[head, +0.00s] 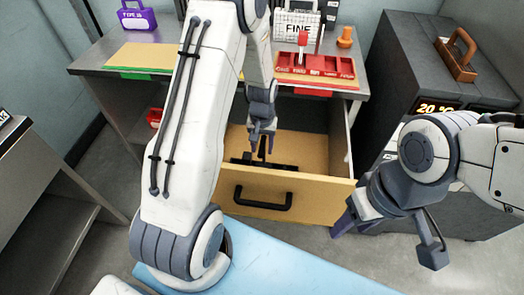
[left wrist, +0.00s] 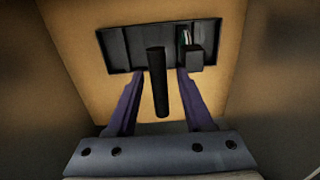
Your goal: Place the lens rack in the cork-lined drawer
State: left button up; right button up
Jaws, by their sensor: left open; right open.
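The lens rack (head: 288,167) is a flat black tray with an upright post handle and lies on the cork floor of the open drawer (head: 325,192). In the left wrist view the rack (left wrist: 118,48) lies flat near the top of the picture. Its black post (left wrist: 157,85) stands between my left fingers. My left gripper (head: 262,150) reaches down into the drawer, and its fingers (left wrist: 161,75) are open on both sides of the post, with gaps showing. My right gripper (head: 344,221) is open and empty, beside the drawer front's right end.
A grey cabinet (head: 395,75) with a brown-handled object (head: 457,58) is on the right. The drawer walls surround my left gripper.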

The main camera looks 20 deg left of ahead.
pick_arm(q)
notch_tip(320, 180, up, 9)
jog(key=shift+d+p, duration=0.1)
jog(key=shift+p, duration=0.2)
jog(key=s+d+r+m, duration=0.35)
jog(key=d+r, duration=0.25)
jog(key=d, duration=0.3)
jog(key=s+d+r+m, duration=0.2)
jog(key=s+d, duration=0.1)
jog(key=s, duration=0.3)
jog(key=s+d+r+m, duration=0.2)
jog(key=s+d, duration=0.1)
jog(key=s, duration=0.4)
jog(key=s+d+r+m+h, duration=0.1)
jog(key=s+d+r+m, duration=0.1)
jog(key=s, duration=0.5)
jog(key=shift+s+d+m, duration=0.15)
jog(key=shift+d+m, duration=0.4)
jog(key=shift+d, duration=0.05)
notch_tip(320, 180, up, 8)
jog(key=p, duration=0.7)
jog(key=shift+f+p, duration=0.2)
jog(key=shift+p, duration=0.15)
